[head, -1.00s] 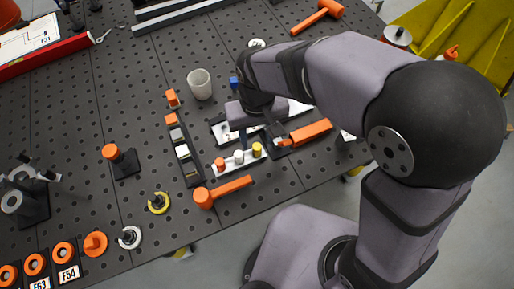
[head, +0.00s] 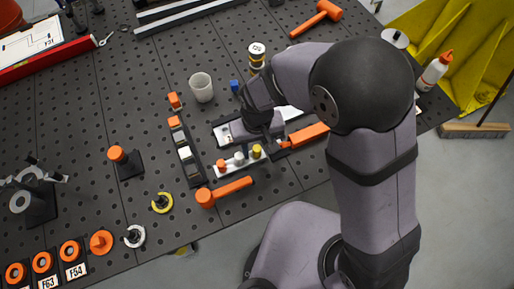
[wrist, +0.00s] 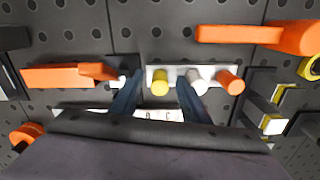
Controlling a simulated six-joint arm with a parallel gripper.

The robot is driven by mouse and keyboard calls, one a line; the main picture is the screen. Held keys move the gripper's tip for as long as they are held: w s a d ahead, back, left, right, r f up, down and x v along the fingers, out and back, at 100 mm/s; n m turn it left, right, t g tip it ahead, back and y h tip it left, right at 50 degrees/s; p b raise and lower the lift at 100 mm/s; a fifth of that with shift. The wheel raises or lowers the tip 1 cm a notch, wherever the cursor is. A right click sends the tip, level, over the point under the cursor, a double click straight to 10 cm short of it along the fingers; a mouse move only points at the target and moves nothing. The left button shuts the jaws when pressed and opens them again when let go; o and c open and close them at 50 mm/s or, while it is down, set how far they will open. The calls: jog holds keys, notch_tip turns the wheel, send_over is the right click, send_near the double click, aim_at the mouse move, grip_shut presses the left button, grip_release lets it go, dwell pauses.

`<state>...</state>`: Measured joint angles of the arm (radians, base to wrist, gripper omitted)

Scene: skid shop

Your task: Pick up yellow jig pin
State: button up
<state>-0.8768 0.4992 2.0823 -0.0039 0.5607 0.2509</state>
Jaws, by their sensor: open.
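The yellow jig pin (head: 257,150) stands upright at the right end of a white strip (head: 228,171), beside a white pin (head: 239,158) and an orange pin (head: 221,165). In the wrist view the yellow pin (wrist: 160,86) shows between the two dark fingers of my gripper (wrist: 158,93). The fingers are apart and hold nothing. The right finger lies between the yellow pin and the white pin (wrist: 196,80). I cannot tell how far the fingertips are from the pin. In the head view my wrist hides most of the fingers just behind the pin.
An orange mallet (head: 225,190) lies in front of the strip. An orange-handled tool (head: 306,135) lies close to the right. A dark rack with orange and white blocks (head: 185,152) stands left. A white cup (head: 201,87) and a blue block (head: 234,85) stand behind.

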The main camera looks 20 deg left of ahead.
aim_at(257, 148)
jog(key=shift+f, duration=0.25)
grip_shut()
jog(key=shift+r, duration=0.1)
jog(key=shift+r+b, duration=1.3)
jog(key=shift+r, duration=3.65)
